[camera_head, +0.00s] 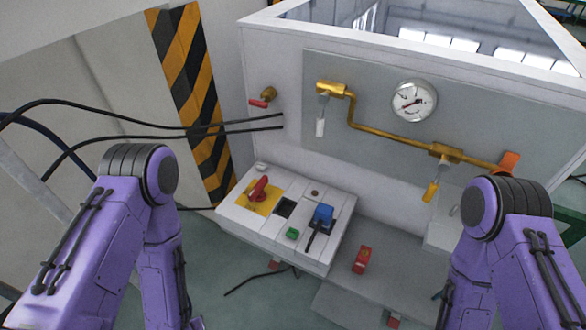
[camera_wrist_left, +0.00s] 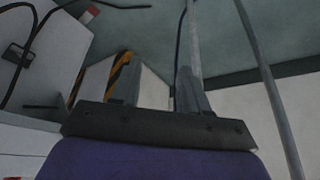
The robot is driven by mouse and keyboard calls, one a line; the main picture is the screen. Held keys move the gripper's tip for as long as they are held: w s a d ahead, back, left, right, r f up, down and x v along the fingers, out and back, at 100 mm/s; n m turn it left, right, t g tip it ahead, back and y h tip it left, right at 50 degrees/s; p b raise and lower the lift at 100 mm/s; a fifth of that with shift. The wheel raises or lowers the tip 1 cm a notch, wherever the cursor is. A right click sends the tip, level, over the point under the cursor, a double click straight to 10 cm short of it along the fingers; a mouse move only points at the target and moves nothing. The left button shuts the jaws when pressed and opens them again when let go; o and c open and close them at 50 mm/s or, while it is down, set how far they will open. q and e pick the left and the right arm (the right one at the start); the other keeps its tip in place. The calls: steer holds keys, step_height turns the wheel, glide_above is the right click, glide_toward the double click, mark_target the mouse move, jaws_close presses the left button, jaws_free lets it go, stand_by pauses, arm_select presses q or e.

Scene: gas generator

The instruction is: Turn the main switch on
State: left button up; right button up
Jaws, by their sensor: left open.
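A red rotary switch (camera_head: 259,188) sits on a yellow plate (camera_head: 270,199) at the left end of a white control box (camera_head: 238,219) in the head view. It looks like the main switch; no label is readable. My left gripper (camera_wrist_left: 156,82) shows in the left wrist view with its two fingers apart and nothing between them. In the head view the left arm hangs left of the control box, and its gripper is out of sight. My right arm is at the right, its gripper also out of sight.
The box also carries a green button (camera_head: 292,233) and a blue switch (camera_head: 322,217) with a black lever. A red object (camera_head: 362,260) lies right of it. Brass piping (camera_head: 385,137) and a gauge (camera_head: 413,101) are above. Black cables (camera_head: 150,137) cross at the left.

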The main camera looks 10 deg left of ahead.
arm_select(q)
steer(key=w+d+r+m+t+h+p, duration=0.2)
steer(key=w+d+r+p, duration=0.1)
steer(key=w+r, duration=0.4)
steer(key=w+d+r+m+t+h+p, duration=0.1)
steer(key=w+d+r+m+t+p, duration=0.2)
steer(key=w, duration=0.5)
steer(key=m+t+h+p, duration=0.2)
steer(key=m+t+h, duration=0.1)
steer(key=m+h, duration=0.15)
glide_toward(257, 185)
steer(key=shift+y, duration=0.25)
steer(key=x, duration=0.7)
steer(key=p+x, duration=0.1)
steer(key=x, duration=0.2)
steer(key=shift+w+d, duration=0.1)
steer(key=shift+d, duration=0.2)
steer(key=shift+t, duration=0.3)
jaws_close()
steer(key=shift+a, duration=0.1)
arm_select(e)
step_height(257, 185, up, 11)
